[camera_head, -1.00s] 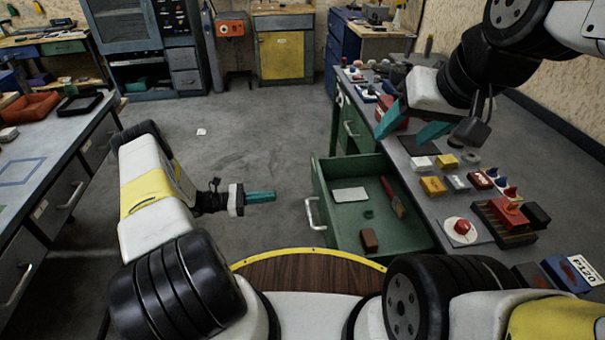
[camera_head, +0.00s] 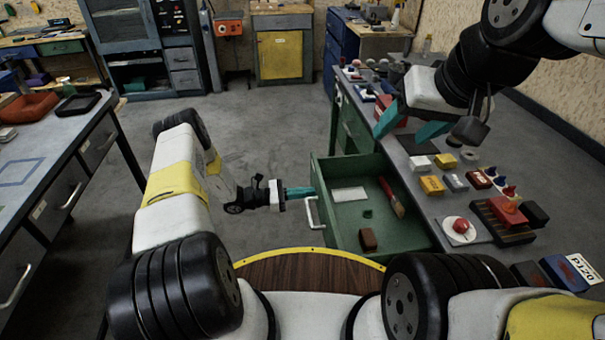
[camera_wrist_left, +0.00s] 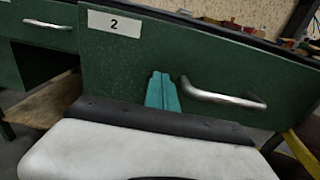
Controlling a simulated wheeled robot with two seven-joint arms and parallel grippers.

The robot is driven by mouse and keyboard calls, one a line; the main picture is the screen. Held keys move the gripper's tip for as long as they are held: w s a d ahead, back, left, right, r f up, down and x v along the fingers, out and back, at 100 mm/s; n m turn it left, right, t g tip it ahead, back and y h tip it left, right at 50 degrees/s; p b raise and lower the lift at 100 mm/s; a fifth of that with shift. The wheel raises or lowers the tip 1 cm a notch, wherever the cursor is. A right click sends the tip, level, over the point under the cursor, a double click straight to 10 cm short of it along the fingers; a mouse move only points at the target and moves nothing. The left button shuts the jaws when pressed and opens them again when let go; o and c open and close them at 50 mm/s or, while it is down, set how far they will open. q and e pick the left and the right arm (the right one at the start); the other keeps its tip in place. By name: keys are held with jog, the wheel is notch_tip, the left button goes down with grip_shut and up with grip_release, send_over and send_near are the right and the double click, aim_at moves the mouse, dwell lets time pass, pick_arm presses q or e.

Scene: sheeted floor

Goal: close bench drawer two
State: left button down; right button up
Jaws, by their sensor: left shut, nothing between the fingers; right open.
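Bench drawer two (camera_head: 340,239) is a green drawer standing open from the right bench. Its front bears a "2" label (camera_wrist_left: 114,23) and a silver bar handle (camera_wrist_left: 222,97) in the left wrist view. Inside lie a white card, a red-handled brush, a brown block and a small green piece. My left gripper (camera_head: 301,192) is shut and empty, its teal fingertips (camera_wrist_left: 162,92) at the drawer front beside the handle; I cannot tell whether they touch it. My right gripper (camera_head: 405,127) is open and empty above the right bench top.
The right bench top (camera_head: 437,205) holds several small boxes, a red button on a white disc (camera_head: 460,229) and a red block on a dark rack. A grey workbench (camera_head: 62,150) stands at the left. The floor (camera_head: 260,130) between the benches is clear.

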dwell(0.3)
pick_arm(q)
send_over(376, 195)
jog(key=a, duration=0.1)
jog(key=shift+s, duration=0.1)
jog(key=shift+d, duration=0.5)
jog(key=shift+r, duration=0.1)
